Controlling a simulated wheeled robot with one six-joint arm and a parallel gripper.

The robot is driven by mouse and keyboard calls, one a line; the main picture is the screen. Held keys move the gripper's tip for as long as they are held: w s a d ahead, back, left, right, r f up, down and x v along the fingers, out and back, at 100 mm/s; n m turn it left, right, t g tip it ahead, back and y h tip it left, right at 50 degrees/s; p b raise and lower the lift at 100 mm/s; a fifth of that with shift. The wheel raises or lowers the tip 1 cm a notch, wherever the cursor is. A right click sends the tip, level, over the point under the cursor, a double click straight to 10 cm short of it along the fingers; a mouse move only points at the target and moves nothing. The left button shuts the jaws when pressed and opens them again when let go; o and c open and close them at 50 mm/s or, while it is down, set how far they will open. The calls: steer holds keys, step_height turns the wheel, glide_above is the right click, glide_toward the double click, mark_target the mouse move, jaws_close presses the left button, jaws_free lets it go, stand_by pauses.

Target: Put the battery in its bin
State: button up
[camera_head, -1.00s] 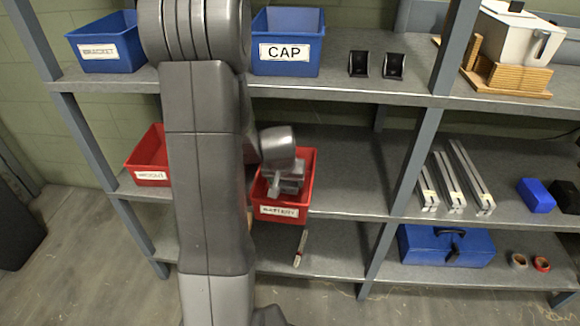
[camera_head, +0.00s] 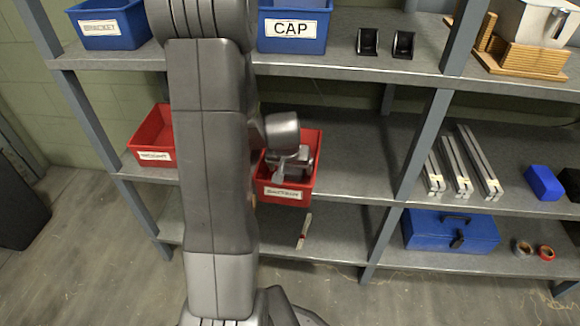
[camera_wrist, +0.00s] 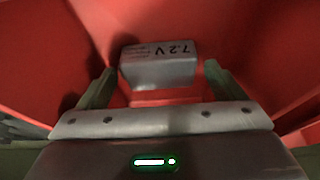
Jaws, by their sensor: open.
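The battery is a grey block marked "7.2 V" (camera_wrist: 160,66). In the wrist view it lies inside the red bin (camera_wrist: 245,35), just beyond my fingertips and between their lines. My gripper (camera_wrist: 157,85) is open, its two fingers spread to either side of the battery; I see no contact. In the head view the red battery bin (camera_head: 283,194) stands on the middle shelf, with my gripper (camera_head: 285,172) down in it. There the battery cannot be told apart from the gripper.
Another red bin (camera_head: 153,138) stands to the left, partly behind my arm. Blue bins labelled bracket (camera_head: 104,27) and cap (camera_head: 293,33) are on the shelf above. A shelf upright (camera_head: 420,146) stands to the right. The middle shelf right of the battery bin (camera_head: 352,168) is clear.

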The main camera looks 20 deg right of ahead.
steer(key=shift+r, duration=0.1)
steer(key=shift+r, duration=0.3)
steer(key=p+v, duration=0.3)
steer(key=v, duration=0.8)
steer(key=shift+r+p, duration=0.25)
steer(key=shift+p, duration=0.05)
